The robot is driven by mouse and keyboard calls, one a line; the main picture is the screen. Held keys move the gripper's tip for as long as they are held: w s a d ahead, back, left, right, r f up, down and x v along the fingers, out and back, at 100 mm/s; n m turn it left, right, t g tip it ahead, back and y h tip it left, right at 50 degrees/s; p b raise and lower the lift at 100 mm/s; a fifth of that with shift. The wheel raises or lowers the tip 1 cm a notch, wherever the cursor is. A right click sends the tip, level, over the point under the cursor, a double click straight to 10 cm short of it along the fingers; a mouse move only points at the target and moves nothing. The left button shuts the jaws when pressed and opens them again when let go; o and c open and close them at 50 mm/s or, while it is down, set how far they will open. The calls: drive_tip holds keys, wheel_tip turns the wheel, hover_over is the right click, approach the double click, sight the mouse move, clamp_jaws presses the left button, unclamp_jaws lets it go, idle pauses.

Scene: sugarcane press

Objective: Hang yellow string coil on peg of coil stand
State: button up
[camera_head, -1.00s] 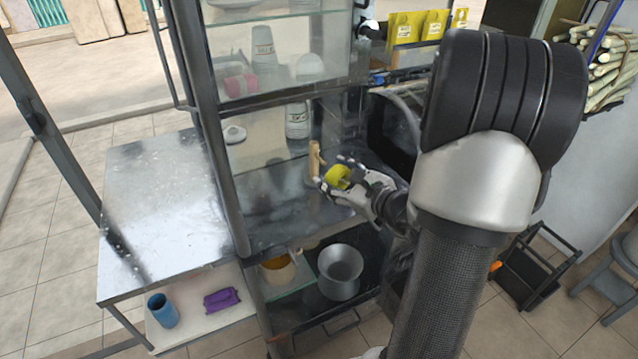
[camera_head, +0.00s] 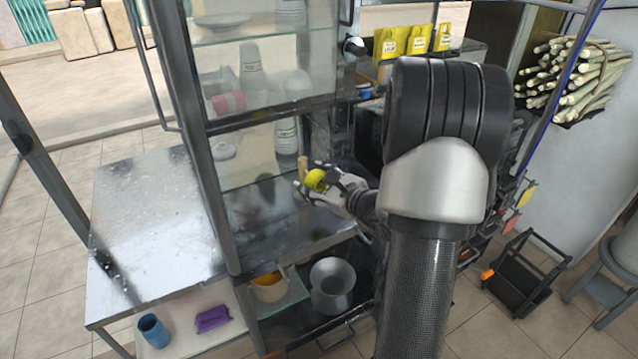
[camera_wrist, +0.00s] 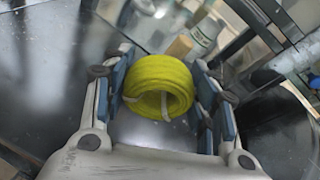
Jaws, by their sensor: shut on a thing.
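The yellow string coil (camera_head: 317,179) is held between the fingers of my gripper (camera_head: 322,183), above the metal counter. In the wrist view the coil (camera_wrist: 160,73) shows as a thick yellow ring with pale ties, gripped from both sides by the gripper (camera_wrist: 160,95). A wooden upright (camera_head: 303,165), apparently the coil stand, is just behind and left of the coil. In the wrist view a wooden end (camera_wrist: 179,46) shows just beyond the coil's upper edge. The peg itself cannot be made out. I cannot tell whether coil and stand touch.
A glass cabinet (camera_head: 262,85) with cups rises behind the counter (camera_head: 250,235), with its metal post (camera_head: 203,150) at left. A grey pot (camera_head: 332,290) stands on the shelf below. A steel table (camera_head: 150,220) at left is mostly bare.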

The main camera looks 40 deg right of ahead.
drive_tip(key=shift+w+d, duration=0.15)
drive_tip(key=shift+w, duration=0.5)
drive_tip(key=shift+w+d, duration=0.15)
drive_tip(key=shift+w, duration=0.5)
drive_tip(key=shift+w+d+f+b, duration=0.15)
drive_tip(key=shift+w+f+b, duration=0.45)
drive_tip(key=shift+w, duration=0.1)
drive_tip(key=o, duration=1.1)
drive_tip(key=shift+c, duration=0.2)
